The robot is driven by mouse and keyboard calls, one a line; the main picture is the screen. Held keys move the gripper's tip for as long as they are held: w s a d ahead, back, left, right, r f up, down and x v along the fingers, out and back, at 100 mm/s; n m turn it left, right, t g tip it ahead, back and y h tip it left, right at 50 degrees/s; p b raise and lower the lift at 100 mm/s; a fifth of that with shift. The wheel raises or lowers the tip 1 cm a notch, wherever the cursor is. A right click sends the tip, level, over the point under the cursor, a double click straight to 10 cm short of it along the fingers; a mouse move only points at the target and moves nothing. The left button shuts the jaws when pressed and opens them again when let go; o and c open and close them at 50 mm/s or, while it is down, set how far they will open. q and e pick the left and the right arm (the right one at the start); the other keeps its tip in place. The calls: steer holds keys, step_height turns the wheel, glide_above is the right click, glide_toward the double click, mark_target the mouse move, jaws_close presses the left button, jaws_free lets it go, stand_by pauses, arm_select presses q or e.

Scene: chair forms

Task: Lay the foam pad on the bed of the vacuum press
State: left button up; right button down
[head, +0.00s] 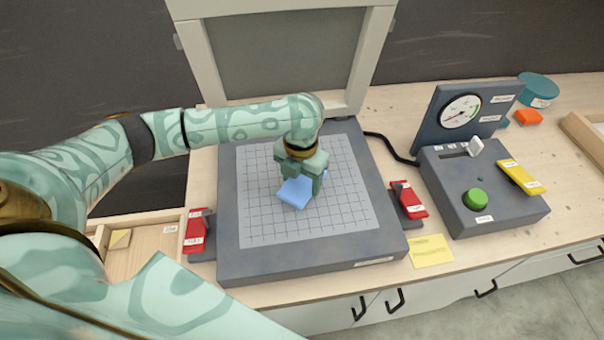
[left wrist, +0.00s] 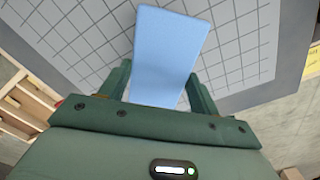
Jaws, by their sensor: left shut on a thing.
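The foam pad (head: 295,192) is a small light blue block at the middle of the press bed. My left gripper (head: 302,180) is shut on it from above. In the left wrist view the pad (left wrist: 168,50) sticks out between the two green fingers (left wrist: 160,88). The bed (head: 255,215) of the vacuum press is a light grey gridded sheet on a dark grey base. I cannot tell whether the pad touches the bed or is held just above it. My right gripper is not in view.
The press's framed lid (head: 285,50) stands raised behind the bed. Red clamps flank the base at left (head: 197,232) and right (head: 408,200). A control box (head: 480,190) with a gauge (head: 461,111) stands at right. A wooden tray (head: 145,245) lies at left. Bare grid surrounds the pad.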

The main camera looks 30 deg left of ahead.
mark_target(301, 184)
arm_select(q)
step_height(301, 184, down, 2)
stand_by(0.5)
steer(key=shift+f, duration=0.25)
steer(key=o, duration=1)
steer(key=shift+o, duration=0.2)
step_height(301, 184, up, 16)
steer(key=p, duration=0.5)
steer(key=shift+r+p, duration=0.15)
steer(key=shift+p, duration=0.2)
